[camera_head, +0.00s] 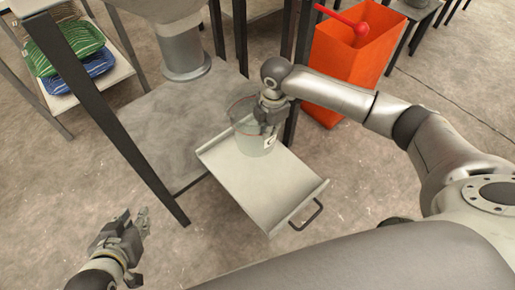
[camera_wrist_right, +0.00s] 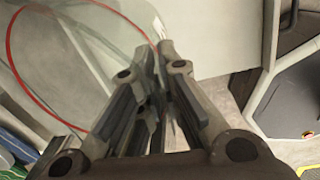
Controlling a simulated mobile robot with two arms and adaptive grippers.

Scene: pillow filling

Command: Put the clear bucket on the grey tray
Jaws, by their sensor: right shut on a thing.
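The clear bucket (camera_head: 245,140) with a red rim is upright over the far end of the grey tray (camera_head: 270,190). I cannot tell whether its base touches the tray. My right gripper (camera_head: 268,124) is shut on the bucket's near right wall, at the rim. In the right wrist view the bucket's red rim (camera_wrist_right: 28,88) and clear wall show at the left, and the wall runs between the fingers of the right gripper (camera_wrist_right: 165,75). My left gripper (camera_head: 136,218) is open and empty, low at the left, away from the tray.
The tray has raised side edges and a black handle (camera_head: 306,214) at its near end; its near half is bare. A grey metal stand (camera_head: 150,115) with dark legs is behind it. An orange bin (camera_head: 350,55) with a red scoop (camera_head: 361,29) stands behind right. Green and blue folded fabrics (camera_head: 70,45) lie on a shelf.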

